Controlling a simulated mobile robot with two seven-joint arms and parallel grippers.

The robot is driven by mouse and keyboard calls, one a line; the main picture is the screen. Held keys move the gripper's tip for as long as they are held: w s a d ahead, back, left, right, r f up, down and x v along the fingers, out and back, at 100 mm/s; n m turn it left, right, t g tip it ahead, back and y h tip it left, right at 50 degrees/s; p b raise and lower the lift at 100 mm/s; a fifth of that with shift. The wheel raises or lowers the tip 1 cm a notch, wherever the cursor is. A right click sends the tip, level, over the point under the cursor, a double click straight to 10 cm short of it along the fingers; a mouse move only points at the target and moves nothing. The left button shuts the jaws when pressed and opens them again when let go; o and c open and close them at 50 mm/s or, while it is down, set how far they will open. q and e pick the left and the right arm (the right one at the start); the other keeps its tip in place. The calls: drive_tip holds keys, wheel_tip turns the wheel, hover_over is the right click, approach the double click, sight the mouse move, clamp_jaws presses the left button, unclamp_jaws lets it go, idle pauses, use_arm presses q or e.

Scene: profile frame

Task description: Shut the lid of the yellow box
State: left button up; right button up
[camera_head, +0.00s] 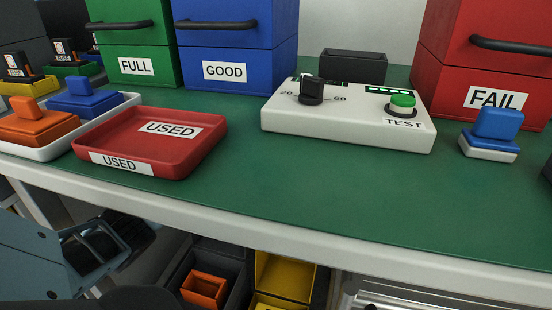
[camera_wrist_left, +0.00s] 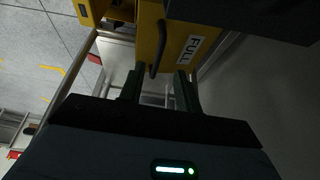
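In the left wrist view a yellow box part (camera_wrist_left: 178,60) carries a white FULL label and a dark bar handle (camera_wrist_left: 157,50). More yellow (camera_wrist_left: 90,12), with dark parts beside it, shows at the top left; I cannot tell whether it belongs to the same box, nor how far the lid stands open. My left gripper (camera_wrist_left: 159,88) is open, its two fingers apart and empty. The handle's lower end appears between the fingertips; contact is not clear. In the head view my left arm is at the lower left. My right gripper is in neither view.
The green-topped table (camera_head: 330,215) holds a red USED tray (camera_head: 150,143), a white TEST unit (camera_head: 345,125), and green, blue and red boxes behind. Below its front edge are a yellow bin (camera_head: 283,278) and an orange bin (camera_head: 204,288). The tabletop's front middle is clear.

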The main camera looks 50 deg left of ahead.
use_arm(q)
drive_tip(key=b+x, duration=0.2)
drive_tip(key=x, duration=0.4)
drive_tip(key=shift+f+b, duration=0.1)
drive_tip(key=shift+b, duration=0.25)
drive_tip(key=shift+w+d+f, duration=0.2)
drive_tip(key=shift+d+f, duration=0.05)
drive_tip(key=shift+f, duration=0.25)
drive_tip(key=shift+c, duration=0.2)
clamp_jaws()
